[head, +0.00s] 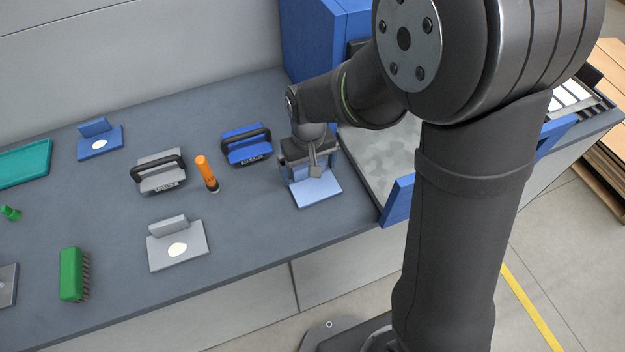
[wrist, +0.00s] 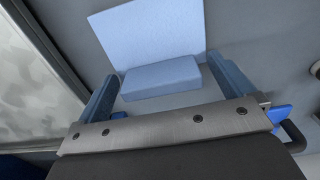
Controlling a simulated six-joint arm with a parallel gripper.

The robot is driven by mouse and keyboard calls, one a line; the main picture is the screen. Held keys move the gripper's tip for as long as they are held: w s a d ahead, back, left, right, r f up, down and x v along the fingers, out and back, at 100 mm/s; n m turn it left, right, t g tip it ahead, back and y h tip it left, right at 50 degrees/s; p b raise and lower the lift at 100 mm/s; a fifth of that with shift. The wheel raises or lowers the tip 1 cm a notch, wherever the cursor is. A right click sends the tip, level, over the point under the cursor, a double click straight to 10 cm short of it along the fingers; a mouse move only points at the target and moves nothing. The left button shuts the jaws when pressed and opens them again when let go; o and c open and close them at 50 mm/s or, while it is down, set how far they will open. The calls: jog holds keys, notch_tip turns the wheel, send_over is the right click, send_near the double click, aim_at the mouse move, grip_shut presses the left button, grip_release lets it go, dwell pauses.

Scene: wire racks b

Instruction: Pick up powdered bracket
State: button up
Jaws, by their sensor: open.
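A pale, powdery light-blue bracket (head: 317,192) lies on the grey bench, its flat plate toward the bench's front edge. My gripper (head: 309,172) is directly over its raised tab and hides part of it in the head view. In the wrist view, the bracket's plate (wrist: 152,32) and its block-like tab (wrist: 162,78) show clearly. My open gripper (wrist: 155,75) has one blue finger at each end of the tab, with a gap at least on the right side. I cannot tell whether the left finger touches the tab.
A darker blue bracket (head: 101,145) and a grey bracket (head: 178,252), each with a white spot, lie to the left. A blue handled block (head: 240,152), a grey handled block (head: 160,182) and an orange tool (head: 204,168) are nearer. A blue-walled tray (head: 396,203) stands close right.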

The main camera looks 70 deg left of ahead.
jog(key=c, duration=1.3)
jog(key=shift+c, duration=0.2)
jog(key=shift+r, duration=0.1)
